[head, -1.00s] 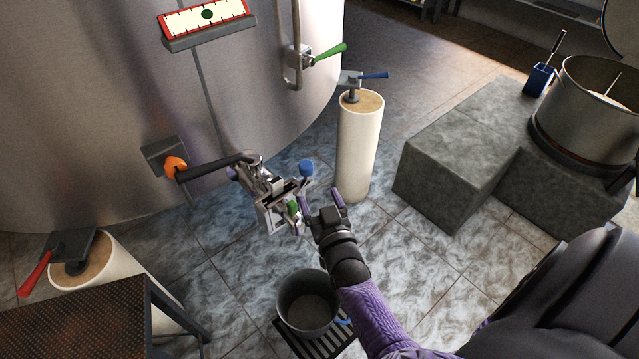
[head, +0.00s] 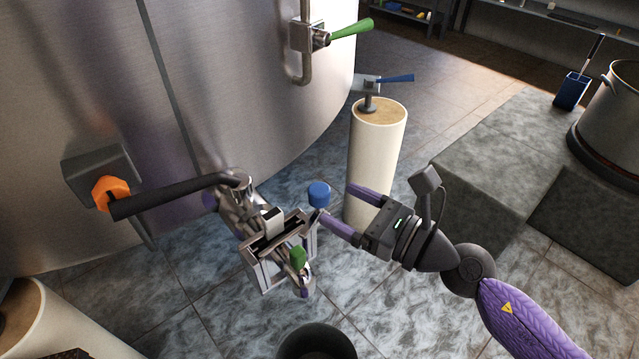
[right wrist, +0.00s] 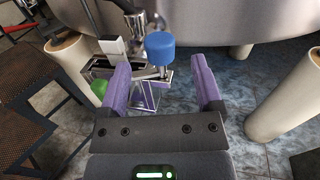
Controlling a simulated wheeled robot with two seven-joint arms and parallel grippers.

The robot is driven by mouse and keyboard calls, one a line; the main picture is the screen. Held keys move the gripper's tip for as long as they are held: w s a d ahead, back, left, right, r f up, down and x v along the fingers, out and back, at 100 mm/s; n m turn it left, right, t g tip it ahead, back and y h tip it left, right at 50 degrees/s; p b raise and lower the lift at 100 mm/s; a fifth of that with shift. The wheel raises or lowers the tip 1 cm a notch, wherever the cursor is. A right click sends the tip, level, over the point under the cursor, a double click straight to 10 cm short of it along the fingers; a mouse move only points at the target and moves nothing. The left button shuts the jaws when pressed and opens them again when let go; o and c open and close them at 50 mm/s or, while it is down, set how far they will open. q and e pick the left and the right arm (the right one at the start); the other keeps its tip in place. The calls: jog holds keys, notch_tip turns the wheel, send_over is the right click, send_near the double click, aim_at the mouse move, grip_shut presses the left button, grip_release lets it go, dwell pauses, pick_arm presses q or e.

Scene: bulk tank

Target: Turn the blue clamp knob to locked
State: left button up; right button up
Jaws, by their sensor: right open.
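The blue clamp knob (head: 319,194) stands on the right side of the metal clamp assembly (head: 268,255) at the tank's outlet. In the right wrist view the blue knob (right wrist: 160,48) shows ahead of the fingertips, between the two fingers but nearer the left one. My right gripper (head: 340,208) is open, its purple fingers pointing left at the knob. It also shows in the right wrist view (right wrist: 163,80), with nothing held between the fingers. A green knob (head: 298,258) sits lower on the same assembly. My left gripper is not in view.
A cream post (head: 378,150) with a blue handle (head: 395,78) stands behind my right gripper. A bucket (head: 316,343) is below. Grey blocks (head: 480,220) stand at right.

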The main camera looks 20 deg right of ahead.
aim_at(313, 186)
jog(key=x, duration=0.6)
jog(key=shift+w, duration=0.1)
jog(key=shift+w+a, duration=0.25)
jog(key=shift+c, duration=1)
grip_shut()
jog(key=m+t+h+p, duration=0.1)
jog(key=h+p, duration=0.1)
jog(key=p, duration=0.1)
jog(key=m+t+h+p, duration=0.1)
jog(key=m+h+p, duration=0.1)
jog(key=p, duration=0.1)
jog(key=m+h+p, duration=0.1)
jog(key=h+p, duration=0.1)
jog(key=shift+w+d+r+m+t+h+p, duration=0.15)
jog(key=shift+d+m+t+h+p, duration=0.15)
jog(key=shift+d+m+t+p, duration=0.1)
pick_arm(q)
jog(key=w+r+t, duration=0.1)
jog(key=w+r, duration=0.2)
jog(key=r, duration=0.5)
pick_arm(e)
jog(key=shift+o, duration=1)
grip_release()
